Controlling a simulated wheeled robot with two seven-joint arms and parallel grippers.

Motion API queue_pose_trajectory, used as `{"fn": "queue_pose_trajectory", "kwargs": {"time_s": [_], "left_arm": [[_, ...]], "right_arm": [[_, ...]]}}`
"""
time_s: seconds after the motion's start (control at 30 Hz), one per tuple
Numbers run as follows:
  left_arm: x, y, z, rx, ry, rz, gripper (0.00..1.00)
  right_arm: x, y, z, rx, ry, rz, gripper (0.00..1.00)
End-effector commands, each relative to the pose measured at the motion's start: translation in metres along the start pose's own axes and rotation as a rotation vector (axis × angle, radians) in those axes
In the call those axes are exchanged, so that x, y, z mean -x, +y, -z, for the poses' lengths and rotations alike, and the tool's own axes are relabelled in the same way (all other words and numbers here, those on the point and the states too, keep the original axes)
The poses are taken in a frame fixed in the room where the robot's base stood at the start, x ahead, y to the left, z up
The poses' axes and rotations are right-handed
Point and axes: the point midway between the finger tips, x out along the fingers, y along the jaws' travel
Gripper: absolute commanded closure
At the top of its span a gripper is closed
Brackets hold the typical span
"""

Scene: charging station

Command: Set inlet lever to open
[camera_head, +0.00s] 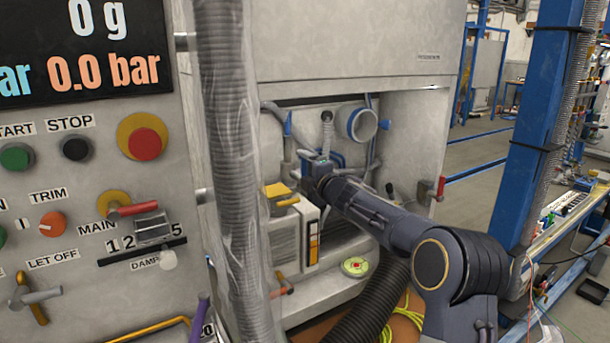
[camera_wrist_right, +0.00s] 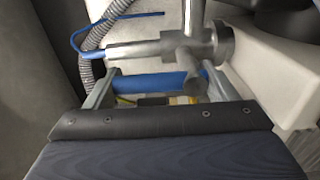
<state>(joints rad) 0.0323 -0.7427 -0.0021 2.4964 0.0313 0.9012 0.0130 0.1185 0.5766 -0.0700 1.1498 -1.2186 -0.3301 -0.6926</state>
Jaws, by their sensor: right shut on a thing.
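The inlet lever appears to be the blue handle (camera_wrist_right: 168,82) on a grey metal valve pipe (camera_wrist_right: 165,48) in the right wrist view. My right gripper (camera_wrist_right: 163,90) has one finger at each end of this blue handle and is shut on it. In the head view my right gripper (camera_head: 314,172) reaches into the open bay of the cabinet, at the pipes. The lever is mostly hidden there behind my gripper and wrist. My left gripper is not in view.
A clear-wrapped ribbed hose (camera_head: 230,170) stands left of the bay. A white box with a yellow top (camera_head: 283,235) sits below left of my gripper. A black corrugated hose (camera_head: 372,305) runs below my arm.

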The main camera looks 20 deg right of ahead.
Motion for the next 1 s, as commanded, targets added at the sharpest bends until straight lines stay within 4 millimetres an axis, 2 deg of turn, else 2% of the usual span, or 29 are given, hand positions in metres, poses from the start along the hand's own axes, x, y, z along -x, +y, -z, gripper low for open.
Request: {"fn": "queue_pose_trajectory", "kwargs": {"time_s": [0.47, 0.5, 0.63, 0.67, 0.87, 1.0], "left_arm": [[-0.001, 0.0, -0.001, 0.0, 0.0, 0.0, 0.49], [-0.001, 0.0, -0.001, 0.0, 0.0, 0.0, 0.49], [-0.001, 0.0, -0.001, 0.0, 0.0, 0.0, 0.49], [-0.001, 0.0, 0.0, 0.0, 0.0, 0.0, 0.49], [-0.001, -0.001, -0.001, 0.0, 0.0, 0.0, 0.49], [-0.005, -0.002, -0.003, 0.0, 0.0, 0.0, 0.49]], "right_arm": [[0.0, -0.002, 0.001, 0.02, 0.001, 0.003, 0.62], [0.0, -0.002, 0.001, 0.02, 0.001, 0.003, 0.2], [0.0, -0.002, 0.001, 0.018, 0.001, 0.003, 0.03], [0.0, -0.001, 0.001, 0.018, 0.001, 0.002, 0.0], [0.0, -0.001, 0.001, 0.016, 0.001, 0.001, 0.0], [0.011, -0.001, 0.0, 0.015, -0.001, 0.0, 0.0]]}}
